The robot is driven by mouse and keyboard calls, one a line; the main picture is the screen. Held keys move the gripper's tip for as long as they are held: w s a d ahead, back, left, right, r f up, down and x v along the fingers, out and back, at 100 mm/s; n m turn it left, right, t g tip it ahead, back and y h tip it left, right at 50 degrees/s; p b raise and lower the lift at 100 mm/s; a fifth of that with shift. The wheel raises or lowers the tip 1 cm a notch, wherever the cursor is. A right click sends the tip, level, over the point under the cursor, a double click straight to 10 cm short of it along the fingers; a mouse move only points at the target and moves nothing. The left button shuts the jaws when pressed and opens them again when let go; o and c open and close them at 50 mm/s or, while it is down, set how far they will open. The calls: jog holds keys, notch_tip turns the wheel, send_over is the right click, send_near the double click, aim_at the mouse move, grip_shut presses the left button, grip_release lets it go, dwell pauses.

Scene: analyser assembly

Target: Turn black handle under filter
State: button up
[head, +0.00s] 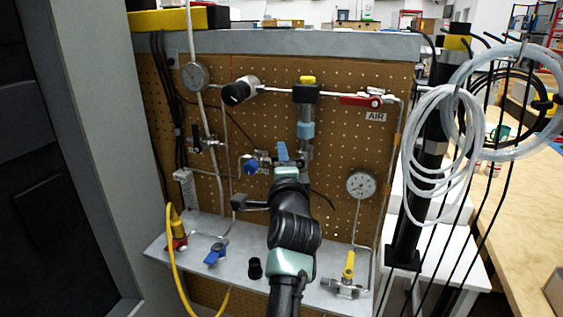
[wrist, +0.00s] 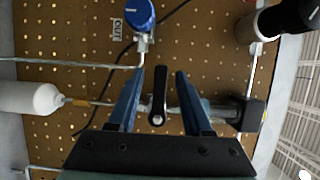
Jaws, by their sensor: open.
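The filter (head: 305,118) stands upright on the pegboard panel, with a black head, a yellow cap and a bluish bowl. In the wrist view the filter (wrist: 222,113) lies sideways, to the right of the fingers. The black handle (wrist: 157,105) sits on the pipe line beside the filter's lower end. My gripper (wrist: 160,74) is open, with its two blue fingers on either side of the black handle and visible gaps to it. In the head view my gripper (head: 283,152) is at the panel just below the filter. My arm hides the handle there.
A blue knob (head: 250,167) is close left of my gripper; it also shows in the wrist view (wrist: 139,14). A black regulator (head: 240,90), a red valve handle (head: 361,100) and a gauge (head: 361,185) surround it. Valves stand on the grey shelf (head: 325,292) below.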

jog(key=shift+w, duration=0.1)
jog(key=shift+c, duration=0.2)
grip_shut()
